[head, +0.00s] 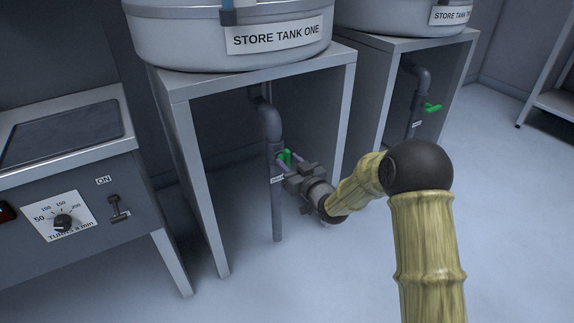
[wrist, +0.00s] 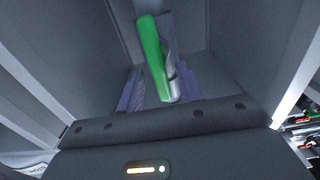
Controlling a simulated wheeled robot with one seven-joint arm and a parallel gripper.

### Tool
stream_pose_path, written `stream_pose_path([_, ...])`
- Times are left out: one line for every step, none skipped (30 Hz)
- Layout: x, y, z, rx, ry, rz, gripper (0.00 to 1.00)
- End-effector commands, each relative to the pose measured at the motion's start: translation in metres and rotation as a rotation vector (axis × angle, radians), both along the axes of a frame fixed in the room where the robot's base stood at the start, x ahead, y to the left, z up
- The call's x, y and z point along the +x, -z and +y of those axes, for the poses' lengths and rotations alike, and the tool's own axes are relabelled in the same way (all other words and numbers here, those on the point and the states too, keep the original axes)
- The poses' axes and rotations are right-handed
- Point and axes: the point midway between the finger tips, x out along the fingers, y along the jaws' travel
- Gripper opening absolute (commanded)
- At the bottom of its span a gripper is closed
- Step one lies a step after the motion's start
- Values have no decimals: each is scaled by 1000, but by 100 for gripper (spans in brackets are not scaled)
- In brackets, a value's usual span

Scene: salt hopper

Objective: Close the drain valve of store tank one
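Store tank one (head: 200,40) stands on a grey stand at the upper middle of the head view. Its grey drain pipe (head: 270,125) bends down under the stand. The green drain valve handle (head: 286,154) is on this pipe, partly hidden by my gripper. In the wrist view the green handle (wrist: 152,55) is long and slightly tilted, with a light grey part beside its lower end. My gripper (head: 289,161) is at the handle, under the stand. Its two purplish fingers are apart, and the handle shows between them in the wrist view. I cannot tell whether they touch it.
The stand's legs (head: 204,190) flank the pipe on both sides. A second tank (head: 385,15) on its own stand has a similar pipe and green handle (head: 432,107) at the right. A control bench with a dial (head: 62,222) is at the left. The floor at front right is clear.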

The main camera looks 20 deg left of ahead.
Motion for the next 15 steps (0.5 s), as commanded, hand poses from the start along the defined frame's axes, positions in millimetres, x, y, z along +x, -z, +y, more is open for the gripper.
stream_pose_path([4, 2, 5, 0, -1, -1, 36])
stream_pose_path([6, 2, 7, 0, -1, -1, 36])
stream_pose_path([8, 1, 10, 1, -1, -2, 36])
stream_pose_path([9, 1, 11, 1, -1, -1, 36])
stream_pose_path([9, 1, 12, 0, -1, 0, 36])
stream_pose_path([10, 0, 13, 0, -1, 0, 36])
stream_pose_path([11, 0, 13, 1, 0, 1, 36])
stream_pose_path([11, 0, 13, 1, 0, 1, 36])
stream_pose_path([11, 0, 13, 1, 0, 1, 36])
stream_pose_path([11, -1, 13, 1, 0, 1, 36])
stream_pose_path([11, -1, 13, 1, 0, 1, 36])
stream_pose_path([11, -1, 13, 1, 0, 1, 36])
stream_pose_path([11, -1, 13, 0, 0, 0, 36])
stream_pose_path([11, -1, 13, 0, 0, 0, 36])
stream_pose_path([11, -1, 13, 0, 0, 0, 28])
